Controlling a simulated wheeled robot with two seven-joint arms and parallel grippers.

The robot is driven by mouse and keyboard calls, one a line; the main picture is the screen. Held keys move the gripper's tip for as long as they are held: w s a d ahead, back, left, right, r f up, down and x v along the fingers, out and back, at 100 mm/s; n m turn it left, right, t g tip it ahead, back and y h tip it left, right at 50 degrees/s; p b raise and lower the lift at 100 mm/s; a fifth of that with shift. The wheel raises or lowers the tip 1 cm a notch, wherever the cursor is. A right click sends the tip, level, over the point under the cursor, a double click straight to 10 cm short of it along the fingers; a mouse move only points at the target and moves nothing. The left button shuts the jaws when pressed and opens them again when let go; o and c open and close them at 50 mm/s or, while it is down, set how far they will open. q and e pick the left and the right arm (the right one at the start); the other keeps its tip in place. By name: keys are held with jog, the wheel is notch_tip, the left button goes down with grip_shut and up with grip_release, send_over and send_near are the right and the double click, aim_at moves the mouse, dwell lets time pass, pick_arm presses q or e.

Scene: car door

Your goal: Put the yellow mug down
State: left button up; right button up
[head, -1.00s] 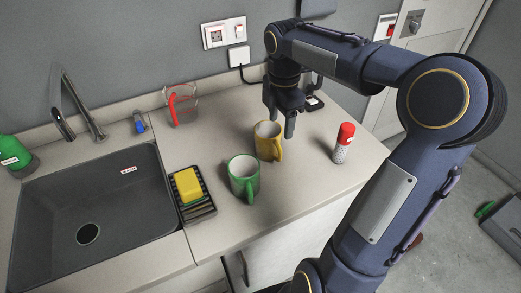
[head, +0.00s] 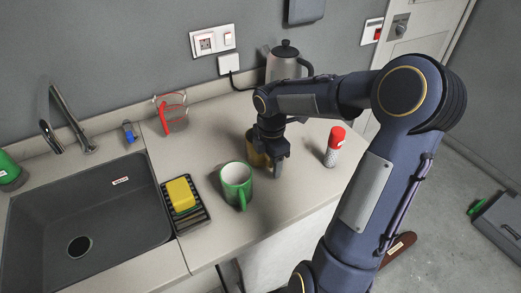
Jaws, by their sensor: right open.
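The yellow mug (head: 254,158) stands upright on the counter (head: 300,200), just behind and right of the green mug (head: 236,183). My right gripper (head: 273,160) is low at the yellow mug, in front of its right side, and covers much of it, including its handle. The gripper is open, with one finger showing to the right of the mug. Whether the other finger touches the mug is hidden. My left gripper is not in view.
A red-capped shaker (head: 334,148) stands to the right of the gripper, and a kettle (head: 284,64) stands behind my arm. A measuring jug (head: 172,115), a yellow sponge (head: 180,194) on a black rack, and the sink (head: 95,215) are to the left.

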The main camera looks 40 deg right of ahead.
jog(key=c, duration=1.2)
grip_shut()
jog(key=shift+r, duration=0.15)
